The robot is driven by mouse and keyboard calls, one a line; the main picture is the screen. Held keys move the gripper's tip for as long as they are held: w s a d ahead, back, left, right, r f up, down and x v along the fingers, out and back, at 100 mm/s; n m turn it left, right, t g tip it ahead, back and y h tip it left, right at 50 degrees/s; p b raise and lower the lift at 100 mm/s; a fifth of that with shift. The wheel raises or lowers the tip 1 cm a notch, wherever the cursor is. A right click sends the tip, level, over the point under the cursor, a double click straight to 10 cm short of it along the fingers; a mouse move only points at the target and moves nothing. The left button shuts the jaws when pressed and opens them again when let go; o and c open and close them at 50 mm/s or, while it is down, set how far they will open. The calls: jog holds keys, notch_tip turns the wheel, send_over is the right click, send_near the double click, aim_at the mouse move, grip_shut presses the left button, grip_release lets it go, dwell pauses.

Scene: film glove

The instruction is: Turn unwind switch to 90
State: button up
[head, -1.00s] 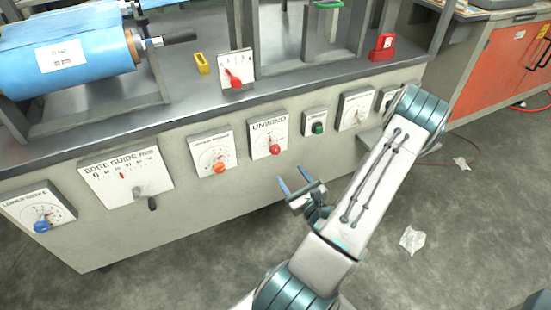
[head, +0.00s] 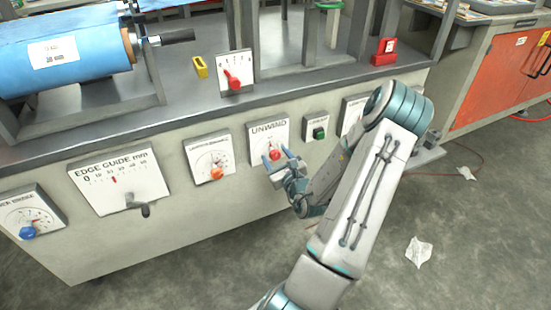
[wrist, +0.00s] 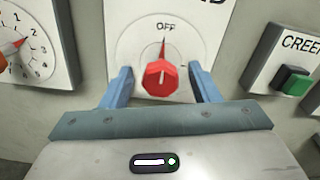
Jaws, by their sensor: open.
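The unwind switch is a red knob (wrist: 160,78) on a white plate (wrist: 212,42) labelled UNWIND in the head view. Its pointer points up at OFF in the wrist view. In the head view the red knob (head: 275,154) sits low on its plate (head: 266,130) on the machine's front panel. My gripper (wrist: 165,88) is open, with one blue finger on each side of the knob in the wrist view and a gap on both sides. I cannot tell how far the fingertips are from the plate.
Right of the unwind plate is a CREEP box with a green button (wrist: 297,85). To the left is a dial with an orange knob (head: 216,174). Further left is the EDGE GUIDE plate (head: 122,181) with a crank. Open floor lies in front of the panel.

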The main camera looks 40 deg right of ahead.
jog(key=shift+w, duration=0.3)
jog(key=c, duration=1)
jog(key=shift+o, duration=0.2)
